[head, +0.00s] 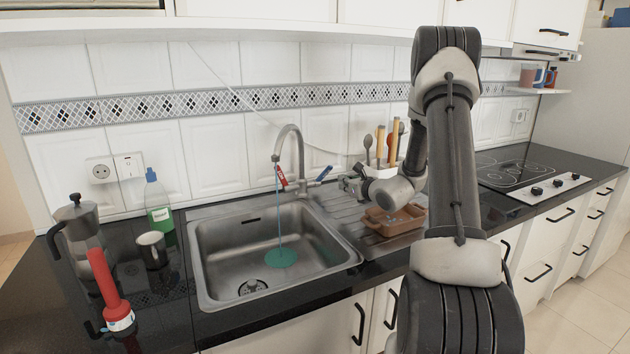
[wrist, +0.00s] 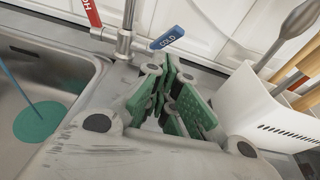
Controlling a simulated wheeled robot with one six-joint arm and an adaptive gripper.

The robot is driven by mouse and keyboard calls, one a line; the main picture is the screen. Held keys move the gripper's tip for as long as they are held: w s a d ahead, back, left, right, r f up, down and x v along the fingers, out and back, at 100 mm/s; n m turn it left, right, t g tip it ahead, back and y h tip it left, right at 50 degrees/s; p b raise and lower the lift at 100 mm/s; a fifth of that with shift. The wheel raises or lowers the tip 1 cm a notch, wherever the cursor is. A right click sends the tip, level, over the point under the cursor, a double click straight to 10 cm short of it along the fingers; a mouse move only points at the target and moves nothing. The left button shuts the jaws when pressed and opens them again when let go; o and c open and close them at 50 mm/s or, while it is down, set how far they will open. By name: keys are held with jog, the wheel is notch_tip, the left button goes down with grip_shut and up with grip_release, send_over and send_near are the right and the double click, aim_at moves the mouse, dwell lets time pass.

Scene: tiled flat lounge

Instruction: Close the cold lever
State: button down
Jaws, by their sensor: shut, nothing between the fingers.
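The blue cold lever (head: 323,172) sticks out to the right of the tap (head: 300,150), tilted up. In the wrist view the blue lever (wrist: 167,38), marked COLD, lies just beyond my fingertips. The red hot lever (head: 282,177) is on the tap's left side; it also shows in the wrist view (wrist: 92,12). A thin blue stream of water (head: 277,215) falls from the spout into the sink. My gripper (head: 350,186) is shut and empty, to the right of and slightly below the blue lever. In the wrist view my green-padded fingers (wrist: 165,88) seem apart from the lever.
The steel sink (head: 215,245) lies to the left. A white utensil holder (wrist: 265,115) stands close on the right. A brown dish (head: 395,220) is on the drainboard below my gripper. A moka pot, mug, green bottle (head: 158,205) and red-handled object stand at far left.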

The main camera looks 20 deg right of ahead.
aim_at(324, 175)
jog(key=shift+w+d+f+m, duration=0.3)
jog(key=shift+w+d+f, duration=0.05)
jog(key=shift+d, duration=0.05)
jog(key=shift+w+f, duration=0.1)
jog(key=shift+w, duration=0.3)
jog(key=x, duration=0.9)
jog(key=shift+d, duration=0.1)
jog(key=shift+r+g+h, duration=0.3)
jog(key=shift+g, duration=0.3)
